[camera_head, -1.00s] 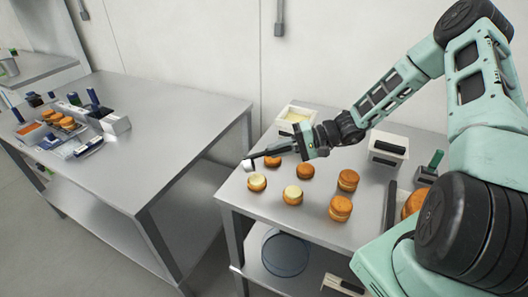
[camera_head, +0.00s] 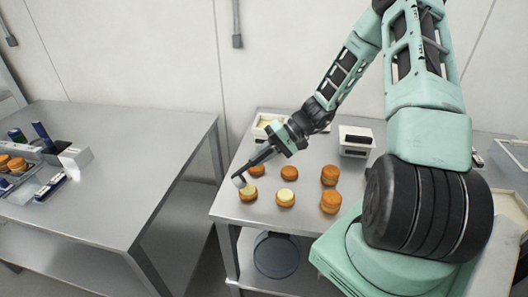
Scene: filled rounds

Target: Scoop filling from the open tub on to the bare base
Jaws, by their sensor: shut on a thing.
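My gripper (camera_head: 281,142) is shut on the dark handle of a scoop (camera_head: 260,157). The scoop slants down to the left, its pale head (camera_head: 239,181) just above or beside a round with pale filling (camera_head: 248,194) at the table's left; I cannot tell if they touch. Another filled round (camera_head: 286,197) sits to its right. A bare base (camera_head: 289,173) lies behind that one. A second plain round (camera_head: 257,170) is partly hidden by the scoop. The open tub (camera_head: 259,133) with pale yellow filling stands at the back left, partly behind my gripper.
Two taller, closed-looking rounds (camera_head: 330,202) stand to the right. A white container with a dark top (camera_head: 355,141) stands behind them. A separate steel table (camera_head: 130,150) on the left holds more rounds, a white box and blue-handled things. A gap separates the tables.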

